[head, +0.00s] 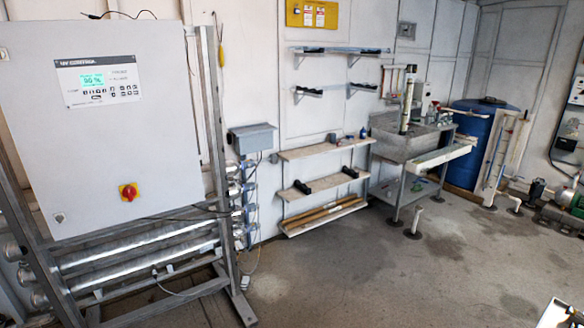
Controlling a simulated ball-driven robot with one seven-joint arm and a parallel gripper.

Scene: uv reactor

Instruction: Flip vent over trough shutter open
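A metal trough (398,142) on legs stands against the back wall, right of the shelves. A small grey square fitting (406,31) is on the wall above it. It may be the vent, but it is too small to tell whether it has a shutter or whether that is open. My gripper cannot be made out in the head view. A pale shape with a dark edge shows at the bottom right corner; I cannot tell what it is.
A grey control cabinet (103,130) on a metal frame with pipes fills the left. Wall shelves (322,148) hang in the middle. A blue barrel (480,145) and pumps stand at right. The concrete floor (380,265) in front is clear.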

